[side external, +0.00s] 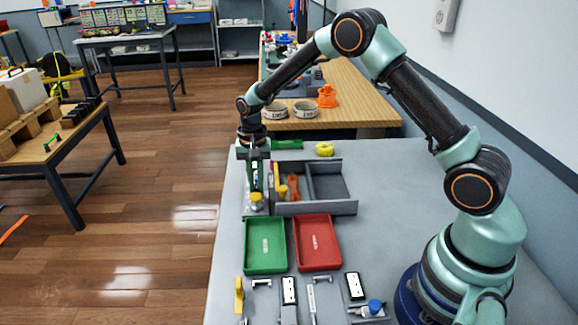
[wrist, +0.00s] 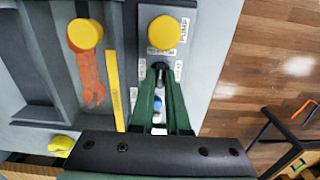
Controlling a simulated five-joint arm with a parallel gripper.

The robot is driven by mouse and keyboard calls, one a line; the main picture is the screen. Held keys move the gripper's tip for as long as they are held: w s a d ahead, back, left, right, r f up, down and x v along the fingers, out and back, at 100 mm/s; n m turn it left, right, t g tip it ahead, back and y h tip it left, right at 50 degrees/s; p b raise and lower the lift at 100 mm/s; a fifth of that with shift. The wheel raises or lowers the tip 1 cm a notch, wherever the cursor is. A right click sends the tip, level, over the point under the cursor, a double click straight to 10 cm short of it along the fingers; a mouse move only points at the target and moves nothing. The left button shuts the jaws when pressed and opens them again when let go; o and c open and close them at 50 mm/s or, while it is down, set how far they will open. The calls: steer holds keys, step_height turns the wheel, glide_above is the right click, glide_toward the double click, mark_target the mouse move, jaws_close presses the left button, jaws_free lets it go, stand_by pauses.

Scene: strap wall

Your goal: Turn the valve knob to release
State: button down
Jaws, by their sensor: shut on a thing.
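In the side view my gripper (side external: 255,165) points down at the panel.
The grey divided tray (side external: 333,208) holds an orange tool (side external: 293,187) and a yellow strip (side external: 276,178). A green bin (side external: 250,262) and a red bin (side external: 304,233) stand in front. Switches and fittings line the near edge.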

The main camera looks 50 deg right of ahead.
mark_target(256, 186)
steer(key=shift+r, duration=0.1)
steer(key=c, duration=0.9)
jaws_free()
step_height(256, 186, up, 12)
